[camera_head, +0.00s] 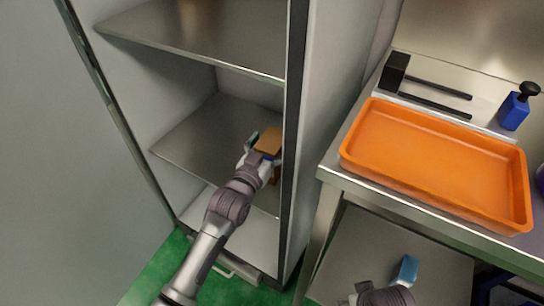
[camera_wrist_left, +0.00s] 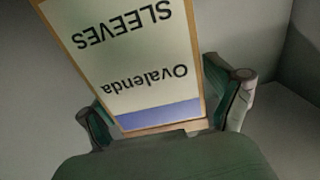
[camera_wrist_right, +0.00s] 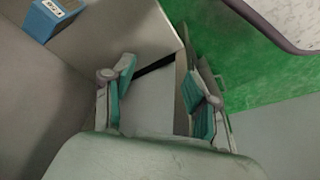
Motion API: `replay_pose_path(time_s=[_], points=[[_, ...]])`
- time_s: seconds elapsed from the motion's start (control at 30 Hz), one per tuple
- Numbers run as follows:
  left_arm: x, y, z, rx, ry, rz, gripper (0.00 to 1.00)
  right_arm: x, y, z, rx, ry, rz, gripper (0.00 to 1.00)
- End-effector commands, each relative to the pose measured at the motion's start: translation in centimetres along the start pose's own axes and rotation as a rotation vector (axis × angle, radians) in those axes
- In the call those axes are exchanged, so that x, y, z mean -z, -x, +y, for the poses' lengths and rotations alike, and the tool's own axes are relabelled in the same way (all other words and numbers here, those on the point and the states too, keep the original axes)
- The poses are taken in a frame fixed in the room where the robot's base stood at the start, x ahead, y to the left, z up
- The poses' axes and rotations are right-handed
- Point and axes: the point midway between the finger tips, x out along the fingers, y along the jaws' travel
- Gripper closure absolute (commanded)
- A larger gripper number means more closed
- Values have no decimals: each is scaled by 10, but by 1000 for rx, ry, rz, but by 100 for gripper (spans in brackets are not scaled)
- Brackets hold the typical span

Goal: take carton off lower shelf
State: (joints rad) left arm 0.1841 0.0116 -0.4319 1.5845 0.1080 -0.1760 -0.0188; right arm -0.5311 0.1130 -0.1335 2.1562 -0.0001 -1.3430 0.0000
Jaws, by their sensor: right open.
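The carton (camera_head: 268,142) is a brown box at the right side of the cabinet's lower shelf (camera_head: 205,140). In the left wrist view the carton (camera_wrist_left: 135,50) shows a pale label reading "Ovalenda SLEEVES", upside down, with a blue band. My left gripper (camera_head: 262,152) reaches into the cabinet, its fingers on either side of the carton. In the left wrist view the left gripper's fingers (camera_wrist_left: 165,105) flank the carton's near end; whether both touch it is unclear. My right gripper (camera_wrist_right: 160,95) is open and empty, low by the table.
The upper shelf (camera_head: 200,35) is above the left arm, and the cabinet's right wall (camera_head: 318,120) stands close beside the carton. On the steel table are an orange tray (camera_head: 435,155), a blue bottle (camera_head: 514,108) and a black device (camera_head: 394,72). A blue box (camera_wrist_right: 50,15) shows in the right wrist view.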

Motion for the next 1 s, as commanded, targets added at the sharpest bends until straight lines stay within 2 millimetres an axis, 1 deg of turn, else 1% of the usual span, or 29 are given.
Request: replay_pose_path(time_s=[0.03,0.07,0.2,0.47,0.7,0.83,0.93,1.0], points=[[0,0,0,0,0,0,15,0,0,0,0,0,0,43],[0,0,0,0,0,0,20,0,0,0,0,0,0,43],[0,0,0,0,0,0,43,0,0,0,0,0,0,43],[0,0,0,0,0,0,87,0,0,0,0,0,2,43],[2,0,0,0,-1,4,87,1,0,0,0,0,2,43],[10,0,0,0,-1,5,87,2,1,0,0,0,6,43],[22,0,0,0,-1,7,87,-6,-18,-2,4,3,-16,43],[35,0,0,0,-1,8,87,-9,-28,-2,5,4,-22,43]])
